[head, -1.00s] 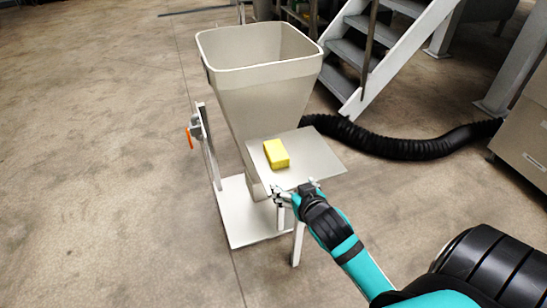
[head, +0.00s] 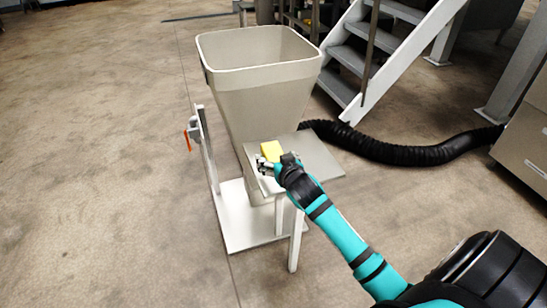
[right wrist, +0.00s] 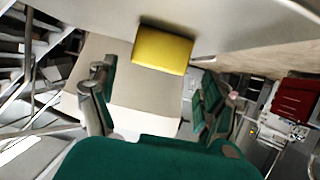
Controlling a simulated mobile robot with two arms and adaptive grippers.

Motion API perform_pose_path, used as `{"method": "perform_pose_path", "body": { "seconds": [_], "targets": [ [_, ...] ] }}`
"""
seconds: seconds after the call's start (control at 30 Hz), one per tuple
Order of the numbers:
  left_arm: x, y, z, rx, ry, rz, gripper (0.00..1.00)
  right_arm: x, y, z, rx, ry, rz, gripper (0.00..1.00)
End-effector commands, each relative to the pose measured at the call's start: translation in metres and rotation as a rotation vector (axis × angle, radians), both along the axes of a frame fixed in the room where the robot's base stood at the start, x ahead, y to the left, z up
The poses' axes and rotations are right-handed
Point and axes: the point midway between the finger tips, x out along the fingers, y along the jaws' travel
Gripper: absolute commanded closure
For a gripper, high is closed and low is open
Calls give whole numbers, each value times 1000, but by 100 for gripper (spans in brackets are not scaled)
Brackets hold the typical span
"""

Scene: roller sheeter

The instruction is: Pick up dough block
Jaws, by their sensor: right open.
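The dough block is a yellow rectangular block (head: 271,147) on the small grey shelf (head: 320,160) in front of the hopper. In the head view its near part is hidden behind my right gripper (head: 275,163), which is just above the shelf at the block's near side. In the right wrist view the block (right wrist: 163,50) lies ahead of the open fingers (right wrist: 160,95), roughly centred between them and beyond their tips. The fingers are apart and nothing is held. My left gripper is not in view.
A large beige hopper (head: 262,80) rises directly behind the shelf, on a white base plate (head: 238,225). A black corrugated hose (head: 410,152) and a metal stair (head: 365,60) are to the right. The floor at left is open.

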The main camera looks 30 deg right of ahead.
Motion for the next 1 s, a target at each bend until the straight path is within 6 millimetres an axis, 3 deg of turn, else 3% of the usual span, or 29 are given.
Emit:
{"method": "perform_pose_path", "body": {
  "seconds": [0.3,0.6,1.0],
  "targets": [
    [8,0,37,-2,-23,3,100,38,-16,-14,0,-1,0,17],
    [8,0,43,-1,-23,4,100,42,-17,-15,0,0,1,17],
    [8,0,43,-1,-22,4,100,42,-17,-15,0,0,0,68]
  ]
}}
